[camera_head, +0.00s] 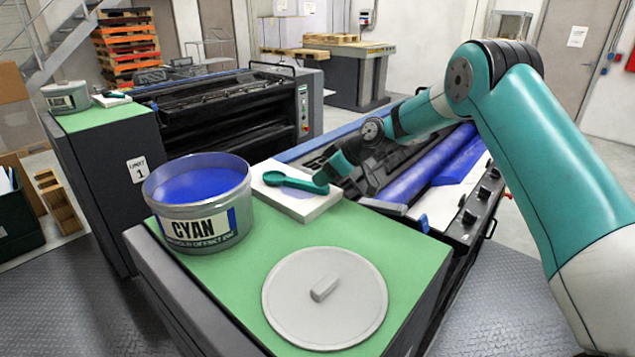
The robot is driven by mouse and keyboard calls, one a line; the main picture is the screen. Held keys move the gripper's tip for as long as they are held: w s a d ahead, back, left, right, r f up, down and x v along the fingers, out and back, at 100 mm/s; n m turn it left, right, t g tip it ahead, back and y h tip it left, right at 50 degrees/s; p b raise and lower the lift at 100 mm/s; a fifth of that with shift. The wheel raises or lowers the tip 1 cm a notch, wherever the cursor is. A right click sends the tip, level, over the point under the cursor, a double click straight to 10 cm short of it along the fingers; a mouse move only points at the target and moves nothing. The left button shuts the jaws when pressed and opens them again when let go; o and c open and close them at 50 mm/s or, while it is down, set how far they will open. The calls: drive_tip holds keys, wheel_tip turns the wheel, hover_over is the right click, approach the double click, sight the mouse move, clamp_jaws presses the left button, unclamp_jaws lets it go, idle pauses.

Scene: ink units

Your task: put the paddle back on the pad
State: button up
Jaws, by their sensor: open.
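The teal paddle (290,181) lies on the white pad (306,206), its round bowl to the left and its handle running right. The pad sits on the green top of the near cabinet. My gripper (324,180) is low at the pad's right edge, right at the handle's end, and is open. The fingers are small and partly merge with the handle, so I cannot tell whether they touch it.
An open CYAN can (202,228) with blue ink stands left of the pad. A round grey lid (325,297) lies in front on the green top (408,246). The press with blue rollers (425,172) is behind right. Another unit (105,150) stands back left.

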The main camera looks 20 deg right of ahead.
drive_tip(key=b+v, duration=0.2)
drive_tip(key=v, duration=0.6)
drive_tip(key=s+a+r+g, duration=0.1)
drive_tip(key=s+a+r, duration=0.15)
drive_tip(key=s, duration=0.35)
drive_tip(key=s+a+r+m+g, duration=0.1)
drive_tip(key=s+a+r, duration=0.1)
drive_tip(key=s+a, duration=0.3)
drive_tip(key=s+a+r+g, duration=0.1)
drive_tip(key=s+a+r, duration=0.1)
drive_tip(key=s, duration=0.5)
drive_tip(key=s+a+f+m+g+h, duration=0.1)
drive_tip(key=s+m+g+h, duration=0.1)
drive_tip(key=s, duration=2.2)
drive_tip(key=shift+a+f+g+h, duration=0.25)
drive_tip(key=shift+g+h, duration=0.05)
drive_tip(key=shift+h, duration=0.1)
